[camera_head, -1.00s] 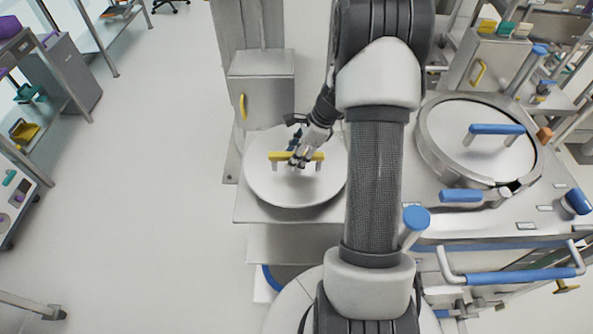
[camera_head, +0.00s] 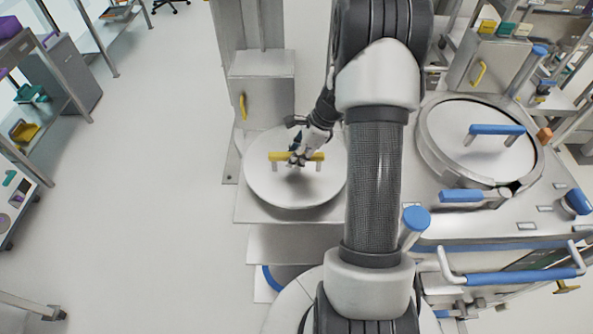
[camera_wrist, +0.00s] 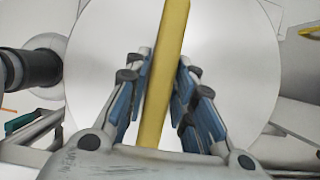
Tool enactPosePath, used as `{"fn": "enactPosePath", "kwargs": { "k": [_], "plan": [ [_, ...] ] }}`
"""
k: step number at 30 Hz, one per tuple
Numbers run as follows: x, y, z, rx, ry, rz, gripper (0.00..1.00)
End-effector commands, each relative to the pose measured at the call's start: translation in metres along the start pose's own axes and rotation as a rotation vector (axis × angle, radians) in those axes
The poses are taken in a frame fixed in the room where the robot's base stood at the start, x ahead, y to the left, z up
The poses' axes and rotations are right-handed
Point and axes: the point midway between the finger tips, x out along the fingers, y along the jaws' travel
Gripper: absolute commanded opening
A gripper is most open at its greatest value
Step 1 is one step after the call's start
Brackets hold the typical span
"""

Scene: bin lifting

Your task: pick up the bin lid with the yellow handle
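The bin lid (camera_head: 265,185) is a round, pale grey disc with a yellow bar handle (camera_head: 314,157) across its top. It sits at the middle of the head view, on a metal stand. My gripper (camera_head: 298,160) is at the handle's middle. In the wrist view the yellow handle (camera_wrist: 172,50) runs between the two blue-padded fingers of my gripper (camera_wrist: 160,75). The fingers stand apart on either side, with a visible gap to the handle on each side. The lid (camera_wrist: 100,60) fills the background there.
A grey cabinet (camera_head: 262,88) with a small yellow handle stands just behind the lid. To the right, a round lid with a blue handle (camera_head: 497,129) lies on a metal machine (camera_head: 555,205). Open floor (camera_head: 150,200) lies to the left.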

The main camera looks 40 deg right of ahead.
Motion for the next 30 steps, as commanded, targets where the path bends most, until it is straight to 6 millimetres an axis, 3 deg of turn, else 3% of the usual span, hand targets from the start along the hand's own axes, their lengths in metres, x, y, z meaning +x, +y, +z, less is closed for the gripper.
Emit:
{"fn": "enactPosePath", "kwargs": {
  "k": [9, 30],
  "plan": [
    [-0.0001, 0.0000, 0.0001, 0.000, 0.000, 0.000, 0.00],
    [-0.0002, -0.0001, 0.0001, 0.000, 0.000, 0.000, 0.00]
  ]
}}
